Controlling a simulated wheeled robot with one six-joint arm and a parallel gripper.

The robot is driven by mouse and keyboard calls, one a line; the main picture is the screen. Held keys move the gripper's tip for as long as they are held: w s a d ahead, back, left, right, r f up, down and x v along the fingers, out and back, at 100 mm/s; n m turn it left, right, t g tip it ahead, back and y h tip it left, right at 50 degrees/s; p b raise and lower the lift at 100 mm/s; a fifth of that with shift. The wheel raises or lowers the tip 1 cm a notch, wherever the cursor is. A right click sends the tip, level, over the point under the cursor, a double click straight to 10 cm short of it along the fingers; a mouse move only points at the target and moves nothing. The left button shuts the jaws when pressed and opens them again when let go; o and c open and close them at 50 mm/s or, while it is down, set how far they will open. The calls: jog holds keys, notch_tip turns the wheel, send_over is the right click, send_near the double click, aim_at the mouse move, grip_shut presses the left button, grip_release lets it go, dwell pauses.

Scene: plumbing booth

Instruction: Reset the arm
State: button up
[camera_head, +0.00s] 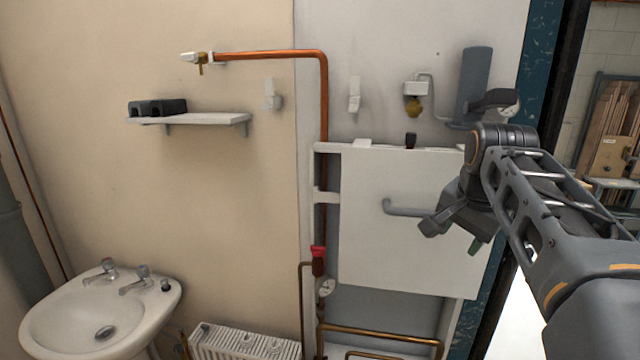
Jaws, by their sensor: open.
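My arm (545,210) reaches in from the lower right and bends down at its far joint. My gripper (453,238) hangs in front of the right half of the white cabinet door (370,245), its fingers spread and nothing seen between them. A grey bar handle (403,208) on the door ends close to the left finger. The handle's right end is hidden behind the gripper, and I cannot tell whether they touch.
A red-handled valve (318,258) and a gauge (326,288) sit on pipework left of the door. A shelf (200,119), a washbasin (60,330) and a radiator (240,344) are farther left. A grey cylinder (474,80) stands above the cabinet.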

jog(key=s+a+f+n, duration=0.4)
jog(key=s+f+n, duration=0.1)
jog(key=f, duration=0.5)
jog(key=s+a+f+n, duration=0.4)
jog(key=s+f, duration=0.3)
jog(key=f, duration=0.3)
jog(key=shift+s+a+f+n+t+y, duration=0.15)
jog(key=shift+f+n+t+y, duration=0.2)
jog(key=shift+n, duration=0.35)
